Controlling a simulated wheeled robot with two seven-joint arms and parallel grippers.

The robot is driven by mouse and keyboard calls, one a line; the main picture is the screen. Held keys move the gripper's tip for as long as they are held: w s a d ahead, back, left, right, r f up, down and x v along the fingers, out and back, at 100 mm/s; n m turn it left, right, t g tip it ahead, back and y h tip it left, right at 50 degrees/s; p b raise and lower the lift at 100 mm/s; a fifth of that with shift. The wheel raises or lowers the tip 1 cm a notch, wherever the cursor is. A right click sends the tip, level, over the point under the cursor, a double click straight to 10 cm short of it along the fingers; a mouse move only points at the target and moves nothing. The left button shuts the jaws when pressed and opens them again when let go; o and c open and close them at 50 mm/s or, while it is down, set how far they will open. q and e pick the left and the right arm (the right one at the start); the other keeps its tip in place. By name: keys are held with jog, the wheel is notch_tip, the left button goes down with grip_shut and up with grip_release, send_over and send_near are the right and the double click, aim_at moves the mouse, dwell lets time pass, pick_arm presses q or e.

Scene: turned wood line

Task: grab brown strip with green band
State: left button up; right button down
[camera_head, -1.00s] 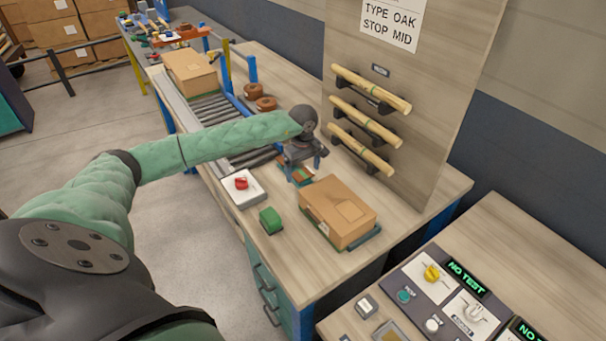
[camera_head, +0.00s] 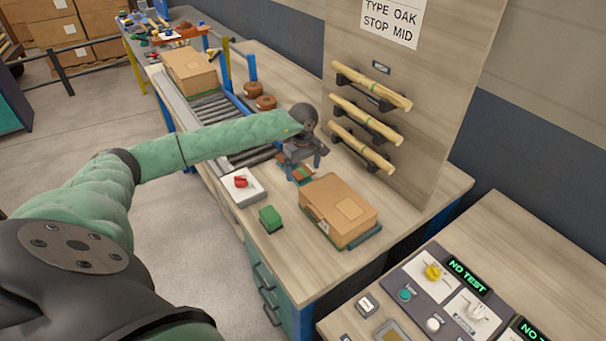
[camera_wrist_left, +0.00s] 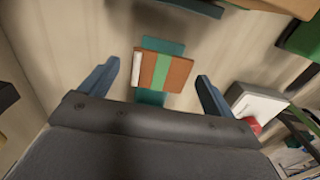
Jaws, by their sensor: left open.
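The brown strip with a green band (camera_wrist_left: 178,72) lies on a small teal holder on the bench, with a white strip along its left end in the left wrist view. In the head view the brown strip (camera_head: 301,174) shows only partly, just below my gripper. My left gripper (camera_wrist_left: 158,82) is open and empty, its two blue fingers on either side of the strip's near edge in that view. In the head view the left gripper (camera_head: 304,168) hangs above the strip. Whether the fingers touch it cannot be told. My right gripper is not in view.
A cardboard box (camera_head: 338,208) stands close to the right. A white box with a red knob (camera_head: 240,186) and a green block (camera_head: 270,218) stand at the left and front. A panel with wooden spindles on pegs (camera_head: 365,120) rises behind. The roller conveyor (camera_head: 212,108) lies at left.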

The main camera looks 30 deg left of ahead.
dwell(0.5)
pick_arm(q)
jog(key=c, duration=1.1)
jog(key=shift+o, duration=0.2)
